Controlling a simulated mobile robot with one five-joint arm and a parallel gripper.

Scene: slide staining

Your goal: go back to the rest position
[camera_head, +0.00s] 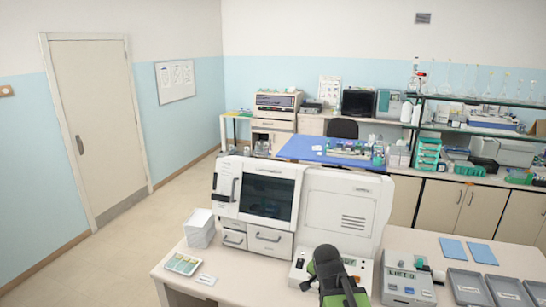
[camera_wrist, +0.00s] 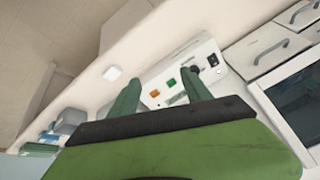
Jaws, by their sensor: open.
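My gripper (camera_wrist: 161,88) is open, with its two green fingers spread apart and nothing seen between them but the panel beyond. Past the fingers is the control panel (camera_wrist: 185,70) of the white machine, with an orange button (camera_wrist: 154,93), a green button (camera_wrist: 171,83) and a black knob (camera_wrist: 212,60). In the head view my dark and green arm (camera_head: 335,275) is over the bench front, in front of the white machine (camera_head: 343,215). It hides part of the panel. Whether the fingers touch the panel cannot be told.
A small grey device (camera_head: 407,280) with a display stands right of my arm. Grey trays (camera_head: 470,287) and blue sheets (camera_head: 481,253) lie farther right. A white stack (camera_head: 199,230) and a slide tray (camera_head: 183,264) are at left. Floor is clear by the door (camera_head: 98,125).

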